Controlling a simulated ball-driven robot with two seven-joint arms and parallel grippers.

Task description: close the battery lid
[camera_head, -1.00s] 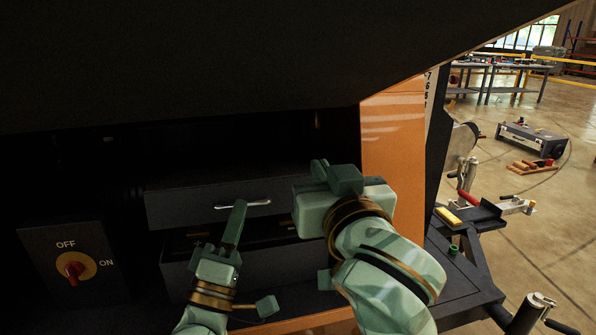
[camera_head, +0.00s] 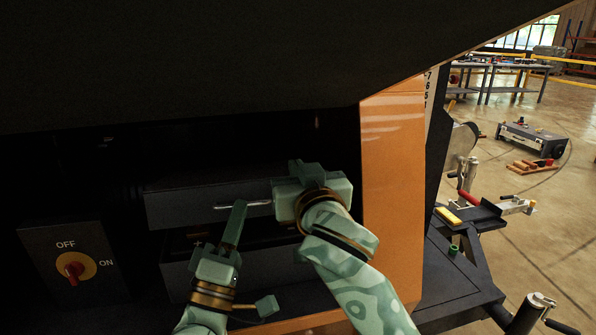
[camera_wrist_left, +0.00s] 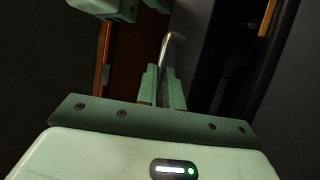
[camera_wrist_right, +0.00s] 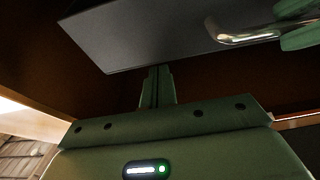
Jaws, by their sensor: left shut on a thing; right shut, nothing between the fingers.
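The battery lid (camera_head: 180,207) is a dark grey panel with a silver handle (camera_head: 229,206). It stands raised above the open battery box (camera_head: 177,277), whose dark inside shows below it. My left gripper (camera_head: 238,208) is shut on the handle, which also shows between its fingers in the left wrist view (camera_wrist_left: 173,45). My right gripper (camera_head: 296,166) is shut and empty by the lid's right end. In the right wrist view its closed fingers (camera_wrist_right: 157,72) are at the lid's edge (camera_wrist_right: 140,38); I cannot tell whether they touch. My right gripper hides the lid's right end in the head view.
An OFF/ON panel with a red switch (camera_head: 75,269) is at the left. An orange post (camera_head: 392,180) stands close right of my right arm. A dark overhang (camera_head: 200,70) covers the space above.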

